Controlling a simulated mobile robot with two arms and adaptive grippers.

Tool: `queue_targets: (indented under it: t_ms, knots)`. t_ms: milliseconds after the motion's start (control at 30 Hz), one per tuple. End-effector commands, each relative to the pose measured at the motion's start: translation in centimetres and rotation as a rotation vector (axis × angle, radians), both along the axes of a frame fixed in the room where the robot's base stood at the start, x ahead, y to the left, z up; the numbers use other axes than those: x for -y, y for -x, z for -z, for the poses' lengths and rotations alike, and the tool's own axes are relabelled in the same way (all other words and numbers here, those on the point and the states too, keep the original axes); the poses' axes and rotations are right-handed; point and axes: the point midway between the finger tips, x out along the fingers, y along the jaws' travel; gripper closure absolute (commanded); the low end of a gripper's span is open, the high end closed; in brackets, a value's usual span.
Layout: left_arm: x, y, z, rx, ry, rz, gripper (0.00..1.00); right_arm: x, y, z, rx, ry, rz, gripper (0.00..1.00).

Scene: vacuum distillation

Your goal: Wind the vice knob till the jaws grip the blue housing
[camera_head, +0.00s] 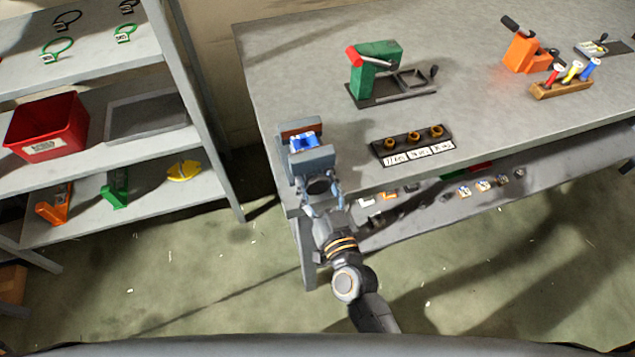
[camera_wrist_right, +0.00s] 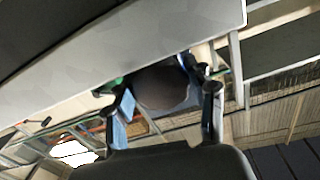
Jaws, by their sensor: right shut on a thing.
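The grey vice (camera_head: 313,160) stands at the front left corner of the workbench, with a reddish-brown facing on its far jaw. The blue housing (camera_head: 304,142) sits between the two jaws. Whether both jaws touch it I cannot tell. The dark round vice knob (camera_head: 318,186) is on the vice's near side. My right gripper (camera_head: 322,190) reaches it from the front and is shut on it. In the right wrist view the knob (camera_wrist_right: 162,87) lies between the two fingers. My left gripper is not in view.
A black strip with several brass fittings (camera_head: 413,140) lies right of the vice. A green press (camera_head: 375,68), an orange tool (camera_head: 525,52) and a wooden holder (camera_head: 562,89) stand farther back. A shelf with a red bin (camera_head: 45,125) stands at the left.

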Motion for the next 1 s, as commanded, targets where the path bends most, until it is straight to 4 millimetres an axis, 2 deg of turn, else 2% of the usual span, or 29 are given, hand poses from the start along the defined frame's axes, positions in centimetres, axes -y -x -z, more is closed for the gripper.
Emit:
queue_targets:
  t_ms: [267, 600, 633, 733, 1000]
  knots:
    - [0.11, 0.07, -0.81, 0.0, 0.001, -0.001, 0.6, -0.1, 0.04, -0.04, -0.071, -0.215, -0.001, 0.76]
    - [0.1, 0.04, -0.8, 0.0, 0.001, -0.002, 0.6, -0.05, -0.04, -0.22, -0.074, -0.243, 0.001, 0.77]
    - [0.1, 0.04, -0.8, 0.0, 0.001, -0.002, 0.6, -0.04, -0.04, -0.24, -0.074, -0.243, 0.001, 0.43]
    - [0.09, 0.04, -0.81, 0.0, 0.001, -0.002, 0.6, -0.04, -0.06, -0.32, -0.072, -0.243, 0.002, 0.23]
    - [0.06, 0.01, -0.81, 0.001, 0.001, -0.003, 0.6, -0.07, -0.02, -0.2, -0.073, -0.239, 0.0, 0.22]
